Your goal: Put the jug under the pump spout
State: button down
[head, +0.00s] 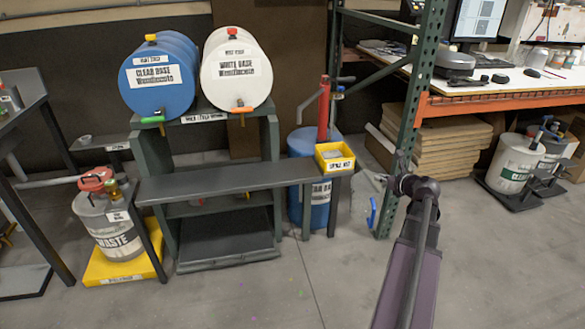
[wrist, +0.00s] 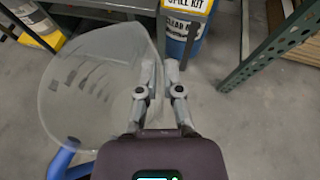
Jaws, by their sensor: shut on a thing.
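The jug is clear, with dark markings and a blue handle. In the wrist view the jug (wrist: 95,85) fills the left side, its handle at the lower left. My gripper (wrist: 160,72) is shut on the jug's right edge. In the head view my gripper (head: 400,162) is right of centre, in front of the green post. The jug's blue handle (head: 373,212) hangs below and left of it; the clear body is hard to make out. A red pump (head: 323,108) stands on a blue drum (head: 300,142) behind the bench.
A yellow spill kit bin (head: 335,157) sits on the right end of a dark bench (head: 225,182). A green rack post (head: 412,110) stands close behind my gripper. Other drums with pumps (head: 512,160) stand at right. The front floor is clear.

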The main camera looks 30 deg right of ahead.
aim_at(301, 171)
jog(key=i, duration=0.95)
jog(key=z, duration=0.05)
